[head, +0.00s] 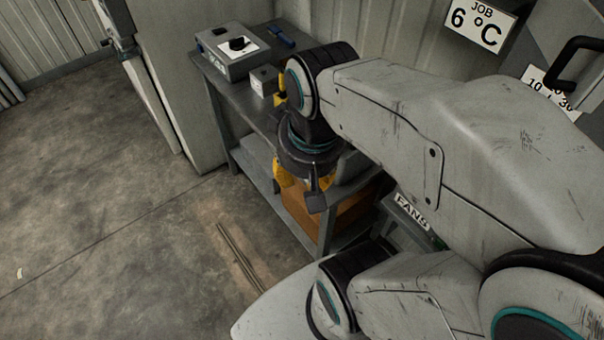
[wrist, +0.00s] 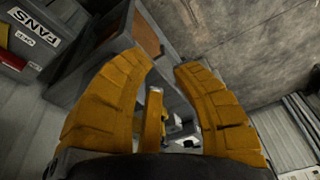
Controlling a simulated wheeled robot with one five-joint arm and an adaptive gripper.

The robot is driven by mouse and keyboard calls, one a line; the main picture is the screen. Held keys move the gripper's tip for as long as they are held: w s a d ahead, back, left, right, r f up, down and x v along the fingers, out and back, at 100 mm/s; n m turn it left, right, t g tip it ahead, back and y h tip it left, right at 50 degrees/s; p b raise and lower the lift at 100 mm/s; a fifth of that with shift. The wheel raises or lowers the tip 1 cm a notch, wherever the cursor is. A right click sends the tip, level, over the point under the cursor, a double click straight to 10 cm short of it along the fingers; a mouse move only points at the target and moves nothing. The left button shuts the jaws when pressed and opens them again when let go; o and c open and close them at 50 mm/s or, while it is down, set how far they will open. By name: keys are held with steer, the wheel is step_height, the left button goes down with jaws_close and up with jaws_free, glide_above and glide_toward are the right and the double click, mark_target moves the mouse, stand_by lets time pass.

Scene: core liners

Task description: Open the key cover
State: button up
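I cannot single out a key cover for sure. A grey box labelled FANS (head: 411,212) shows in the head view, partly hidden behind my arm. In the wrist view the FANS box (wrist: 22,50) is at the upper left, upside down, with a smaller label too small to read and a red and yellow patch at the frame edge. My gripper (wrist: 165,66) has its yellow fingers spread, with nothing between them. In the head view my gripper (head: 296,180) hangs beside the workbench, apart from the FANS box, mostly hidden by the wrist.
The grey workbench (head: 240,98) carries a grey box with a black knob (head: 238,45), a small grey box (head: 264,80) and a blue item (head: 284,38). A brown carton (head: 340,212) is on its lower shelf. The concrete floor (head: 110,200) at left is mostly clear.

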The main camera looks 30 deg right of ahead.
steer(key=a+n, duration=0.1)
steer(key=s+a+n+t, duration=0.1)
steer(key=shift+s+a+f+n, duration=0.1)
steer(key=shift+a+n, duration=0.05)
steer(key=shift+n, duration=0.15)
stand_by(0.4)
